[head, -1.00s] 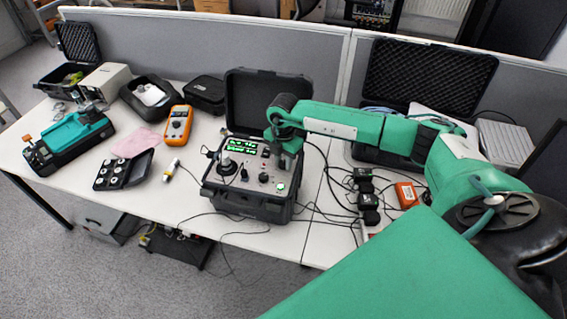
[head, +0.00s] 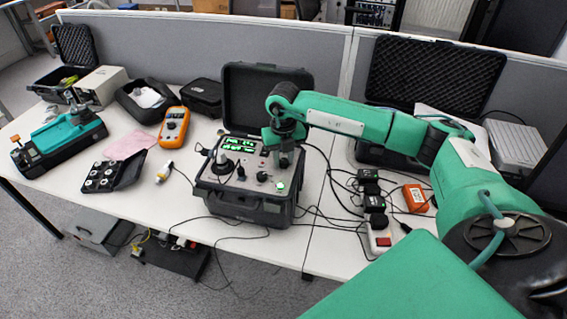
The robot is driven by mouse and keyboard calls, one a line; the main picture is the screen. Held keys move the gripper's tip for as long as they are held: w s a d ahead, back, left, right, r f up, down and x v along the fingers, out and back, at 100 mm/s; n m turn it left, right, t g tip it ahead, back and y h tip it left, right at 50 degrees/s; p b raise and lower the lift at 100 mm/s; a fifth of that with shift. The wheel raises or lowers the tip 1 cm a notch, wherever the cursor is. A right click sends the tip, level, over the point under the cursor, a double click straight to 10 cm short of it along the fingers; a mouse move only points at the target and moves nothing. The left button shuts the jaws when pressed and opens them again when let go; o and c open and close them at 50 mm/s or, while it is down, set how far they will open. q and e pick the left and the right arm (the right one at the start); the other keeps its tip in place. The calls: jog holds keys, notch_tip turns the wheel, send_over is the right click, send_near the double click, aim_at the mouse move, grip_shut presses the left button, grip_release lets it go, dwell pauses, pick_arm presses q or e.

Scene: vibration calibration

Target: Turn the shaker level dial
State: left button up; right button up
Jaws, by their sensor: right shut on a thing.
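The calibrator case (head: 245,206) stands open on the table, with its lid up at the back. Its control panel (head: 222,184) carries a lit green display (head: 238,144), a black knob (head: 262,177), a smaller knob (head: 241,173) and a round shaker head (head: 224,162). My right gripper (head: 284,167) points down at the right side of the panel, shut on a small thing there. That thing looks to be the shaker level dial, but the fingers hide it. My left gripper is not in view.
An orange multimeter (head: 174,127), a black tray of sensors (head: 100,178) and a teal device (head: 60,138) stand to the left. Cables, black adapters (head: 368,188) and an orange box (head: 415,198) lie to the right. A grey partition (head: 190,55) runs behind.

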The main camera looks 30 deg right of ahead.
jog(key=shift+f+n+b, duration=0.15)
jog(key=shift+n+b, duration=0.15)
jog(key=shift+n, duration=0.2)
jog(key=n+b, duration=0.3)
jog(key=n, duration=0.1)
jog(key=shift+n, duration=0.3)
jog(key=n+b, duration=0.1)
jog(key=n, duration=0.1)
jog(key=shift+n+b, duration=0.3)
jog(key=shift+b, duration=0.1)
jog(key=n+b, duration=0.1)
jog(key=n, duration=0.1)
jog(key=shift+n, duration=0.3)
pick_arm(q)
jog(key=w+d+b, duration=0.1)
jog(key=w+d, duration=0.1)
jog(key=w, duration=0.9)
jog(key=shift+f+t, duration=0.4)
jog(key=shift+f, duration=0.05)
pick_arm(e)
jog(key=shift+r+n, duration=0.25)
jog(key=shift+n, duration=0.45)
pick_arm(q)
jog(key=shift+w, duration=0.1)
pick_arm(e)
jog(key=o, duration=1)
